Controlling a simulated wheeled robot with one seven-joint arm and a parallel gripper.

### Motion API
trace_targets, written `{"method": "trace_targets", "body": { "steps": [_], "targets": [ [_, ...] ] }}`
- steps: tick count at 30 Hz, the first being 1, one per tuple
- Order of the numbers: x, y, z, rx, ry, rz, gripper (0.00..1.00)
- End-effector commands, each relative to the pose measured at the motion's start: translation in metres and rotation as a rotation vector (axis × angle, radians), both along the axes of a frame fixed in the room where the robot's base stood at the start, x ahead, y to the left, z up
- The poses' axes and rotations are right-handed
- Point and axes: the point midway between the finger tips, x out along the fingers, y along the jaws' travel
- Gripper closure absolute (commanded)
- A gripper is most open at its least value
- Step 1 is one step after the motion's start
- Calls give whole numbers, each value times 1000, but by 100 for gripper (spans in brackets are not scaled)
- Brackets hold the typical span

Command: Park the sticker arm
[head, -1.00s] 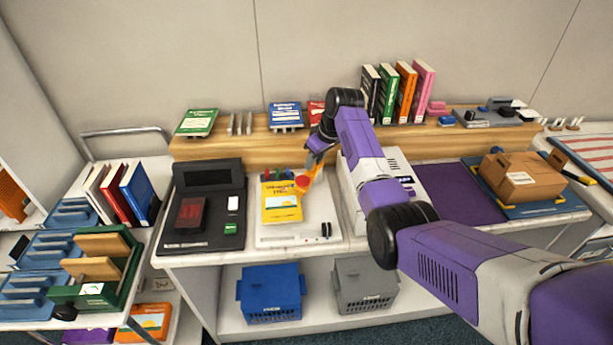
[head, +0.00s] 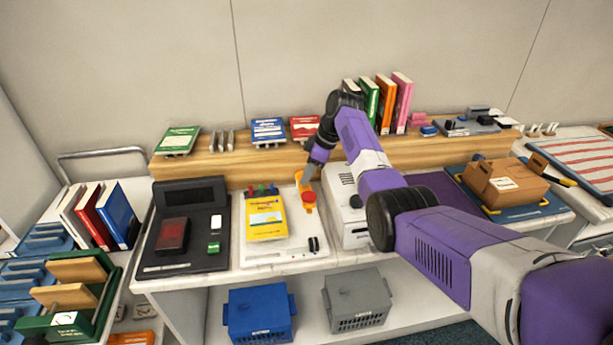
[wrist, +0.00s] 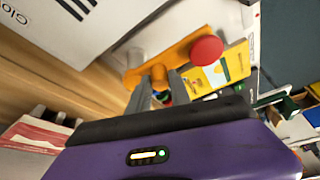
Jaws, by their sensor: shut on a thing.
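The sticker arm (head: 309,198) is an orange bar with a round end, at the right side of the white sticker station (head: 283,248). It stands clear to the right of the yellow book (head: 265,219). In the wrist view the orange arm (wrist: 178,56) carries a red round knob (wrist: 206,51), with the yellow book (wrist: 222,70) beyond it. My gripper (head: 308,178) is at the back end of the orange arm. In the wrist view the grey fingers of my gripper (wrist: 157,80) are shut on the orange bar. The exact grip is partly hidden.
A white printer-like box (head: 345,225) stands close on the right. A black pad with a dark red device (head: 172,236) lies on the left. Colored pegs (head: 262,189) stand behind the yellow book. The wooden shelf (head: 235,170) runs behind.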

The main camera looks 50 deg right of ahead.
Motion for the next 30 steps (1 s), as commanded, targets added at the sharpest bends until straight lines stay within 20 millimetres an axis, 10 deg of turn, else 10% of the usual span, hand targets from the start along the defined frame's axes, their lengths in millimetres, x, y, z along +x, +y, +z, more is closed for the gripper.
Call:
{"method": "trace_targets", "body": {
  "steps": [9,10,13,30],
  "targets": [
    [0,0,0,-1,1,2,100],
    [0,0,0,-1,1,1,74],
    [0,-1,0,-1,1,1,54],
    [-10,-6,26,-2,-1,-1,54]
  ]
}}
